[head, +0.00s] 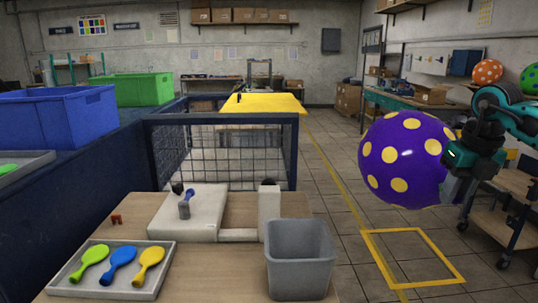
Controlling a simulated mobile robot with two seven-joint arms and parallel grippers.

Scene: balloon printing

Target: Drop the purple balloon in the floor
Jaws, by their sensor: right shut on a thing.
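The purple balloon (404,160) with yellow dots is inflated and held up in the air at the right of the head view. My right gripper (452,184) is shut on it at its lower right side; the fingertips are partly hidden. The tiled floor (345,222) lies below, with a yellow square outline (412,286) marked on it under the balloon. My left gripper is not in view.
A wooden table (190,280) in front holds a grey bin (300,262), a white machine (186,213) and a tray (70,284) of flat balloons. A shelf cart (503,222) stands at the right. Blue (55,118) and green (132,89) crates are at the left.

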